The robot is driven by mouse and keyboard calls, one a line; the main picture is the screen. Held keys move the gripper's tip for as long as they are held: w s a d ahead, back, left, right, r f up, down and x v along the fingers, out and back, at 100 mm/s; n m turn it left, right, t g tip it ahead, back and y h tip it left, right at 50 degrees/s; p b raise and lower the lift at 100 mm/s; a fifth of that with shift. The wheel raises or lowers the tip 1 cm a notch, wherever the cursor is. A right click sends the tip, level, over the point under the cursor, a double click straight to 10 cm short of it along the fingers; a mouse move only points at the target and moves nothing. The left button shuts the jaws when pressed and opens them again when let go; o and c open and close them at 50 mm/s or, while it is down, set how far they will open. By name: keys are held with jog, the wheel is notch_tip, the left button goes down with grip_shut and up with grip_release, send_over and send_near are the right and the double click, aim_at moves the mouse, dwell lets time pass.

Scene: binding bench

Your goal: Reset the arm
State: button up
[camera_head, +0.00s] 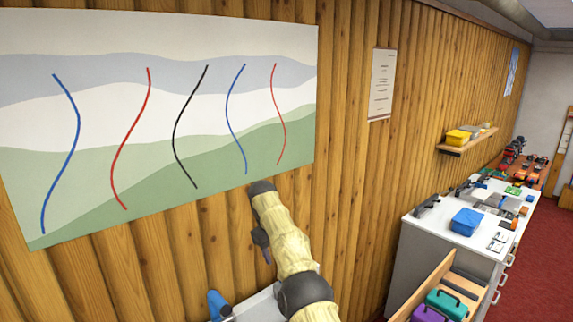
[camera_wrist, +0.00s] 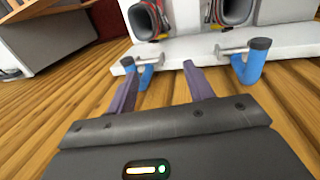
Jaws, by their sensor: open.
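In the wrist view my gripper (camera_wrist: 160,84) is open, its two purple fingers apart with nothing held between them. The fingers point toward a white panel (camera_wrist: 205,45) with blue hooks (camera_wrist: 252,65). One blue hook lies just beyond the left finger and another beyond the right finger; I cannot tell whether either touches. In the head view my arm (camera_head: 285,243) reaches up in front of the wooden wall, below the picture.
A large picture (camera_head: 160,120) with coloured wavy lines hangs on the slatted wall. A white bench (camera_head: 420,233) at right carries a blue box (camera_head: 466,221) and tools. A shelf (camera_head: 465,141) holds yellow bins. Red floor (camera_head: 535,260) is clear at far right. Dark boot-like items (camera_wrist: 147,20) sit by the panel.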

jog(key=s+d+f+m+b, duration=0.2)
jog(key=s+d, duration=0.4)
jog(key=s, duration=0.6)
jog(key=s+d+f+m+t+y+b, duration=0.1)
jog(key=s+d+f+m+b, duration=0.2)
jog(key=s, duration=1)
jog(key=s+d+f+m+b, duration=0.3)
jog(key=s+d+f+b, duration=0.3)
jog(key=s, duration=0.7)
jog(key=d+f, duration=0.2)
jog(key=d, duration=0.1)
jog(key=shift+d+f+y, duration=0.25)
jog(key=shift+f+y, duration=0.1)
jog(key=shift+y, duration=0.05)
